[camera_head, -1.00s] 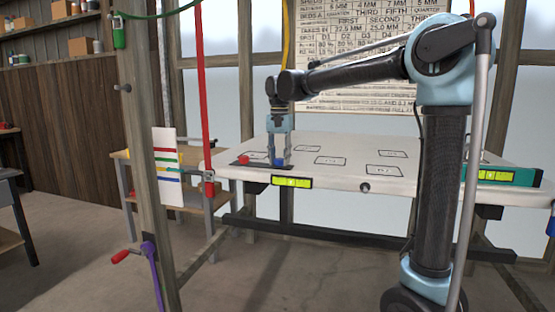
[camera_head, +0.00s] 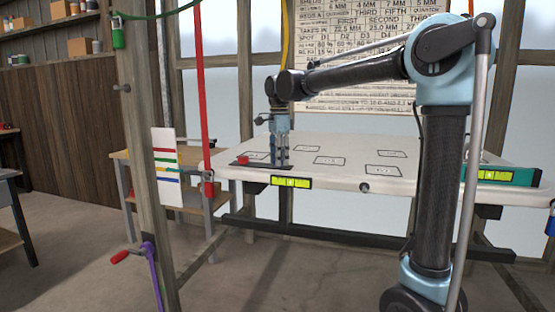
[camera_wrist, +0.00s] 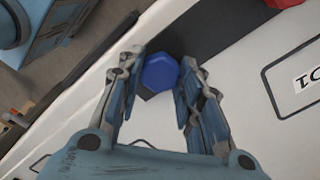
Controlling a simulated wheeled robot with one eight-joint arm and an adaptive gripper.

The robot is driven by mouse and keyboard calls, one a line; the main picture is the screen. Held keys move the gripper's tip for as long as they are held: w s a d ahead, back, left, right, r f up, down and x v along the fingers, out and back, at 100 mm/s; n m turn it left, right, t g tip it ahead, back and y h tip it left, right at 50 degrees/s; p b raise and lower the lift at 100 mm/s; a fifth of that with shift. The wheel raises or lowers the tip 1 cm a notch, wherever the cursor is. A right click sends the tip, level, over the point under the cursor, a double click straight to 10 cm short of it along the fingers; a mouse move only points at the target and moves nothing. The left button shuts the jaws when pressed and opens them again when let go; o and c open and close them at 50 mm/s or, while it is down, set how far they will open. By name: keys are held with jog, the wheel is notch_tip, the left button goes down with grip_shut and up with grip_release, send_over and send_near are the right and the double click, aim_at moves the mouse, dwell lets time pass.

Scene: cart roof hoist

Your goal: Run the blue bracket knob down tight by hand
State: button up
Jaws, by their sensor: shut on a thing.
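The blue bracket knob (camera_wrist: 160,72) is a faceted blue piece on a dark plate, seen between my fingertips in the wrist view. My gripper (camera_head: 280,163) points straight down at the left front corner of the white panel and is shut on the knob, one finger on each side. The gripper also shows in the wrist view (camera_wrist: 158,85). In the head view the fingers hide the knob. The dark bracket plate (camera_head: 257,164) lies flat on the panel (camera_head: 320,179) under the fingers.
A red knob (camera_head: 242,159) stands on the same plate, left of my gripper. A red strap (camera_head: 204,100) hangs beside the panel corner. A yellow-green level (camera_head: 290,182) sits on the front edge. A wooden post (camera_head: 150,150) stands nearer at left.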

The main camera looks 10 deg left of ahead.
jog(key=shift+w+a+m, duration=0.1)
jog(key=shift+w+m, duration=0.05)
jog(key=shift+m, duration=0.85)
jog(key=o, duration=1.1)
jog(key=shift+r, duration=0.1)
notch_tip(320, 180, up, 12)
jog(key=shift+f, duration=0.15)
